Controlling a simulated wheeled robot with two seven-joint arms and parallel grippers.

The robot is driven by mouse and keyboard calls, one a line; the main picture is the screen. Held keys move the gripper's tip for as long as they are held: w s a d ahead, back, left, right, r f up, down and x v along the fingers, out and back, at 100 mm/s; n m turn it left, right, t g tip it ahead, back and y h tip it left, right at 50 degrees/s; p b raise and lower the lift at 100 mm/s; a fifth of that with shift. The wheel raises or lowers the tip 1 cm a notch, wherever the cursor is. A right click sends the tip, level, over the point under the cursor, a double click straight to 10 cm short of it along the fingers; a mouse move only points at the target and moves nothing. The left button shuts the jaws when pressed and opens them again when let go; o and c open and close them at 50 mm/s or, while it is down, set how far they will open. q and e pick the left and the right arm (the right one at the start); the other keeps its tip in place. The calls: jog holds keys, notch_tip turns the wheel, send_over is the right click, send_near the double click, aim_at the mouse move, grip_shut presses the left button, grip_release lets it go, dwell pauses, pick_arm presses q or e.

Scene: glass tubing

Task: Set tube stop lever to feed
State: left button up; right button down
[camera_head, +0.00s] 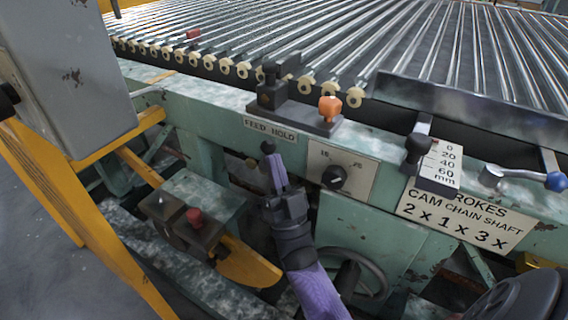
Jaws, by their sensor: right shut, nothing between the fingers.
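A plate reading "FEED HOLD" (270,130) is on the green machine front. Just below it is a small black ball knob (267,147), which looks like the lever's end; a small dark stub (252,163) shows beside it. My right gripper (274,162) comes up from below, shut and empty, with its purple fingers just under the knob. I cannot tell whether they touch it. The gripper hides part of the area, so the lever's setting is unclear. My left gripper is out of view.
Above the label are a black block with a knob (269,73) and an orange knob (330,105). A black dial (335,177) is close right of the gripper. A handwheel (372,270), a red knob (194,217) and a yellow frame (75,215) are lower down.

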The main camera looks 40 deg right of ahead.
pick_arm(q)
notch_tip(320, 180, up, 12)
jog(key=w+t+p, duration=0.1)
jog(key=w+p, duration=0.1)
jog(key=p, duration=0.9)
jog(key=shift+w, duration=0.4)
pick_arm(e)
jog(key=w+n+g+y, duration=0.1)
jog(key=n+g+y, duration=0.1)
jog(key=w+a+r+n+g+y, duration=0.1)
jog(key=n+g+y, duration=0.1)
jog(key=w+r+n+g+y, duration=0.1)
jog(key=n+g+y, duration=0.1)
jog(key=n, duration=0.1)
jog(key=shift+w+a+r+y, duration=0.1)
jog(key=shift+w+a+y, duration=0.2)
jog(key=shift+y, duration=0.1)
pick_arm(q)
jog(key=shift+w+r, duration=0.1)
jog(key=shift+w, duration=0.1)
pick_arm(e)
jog(key=shift+w, duration=0.1)
pick_arm(q)
jog(key=shift+p, duration=0.35)
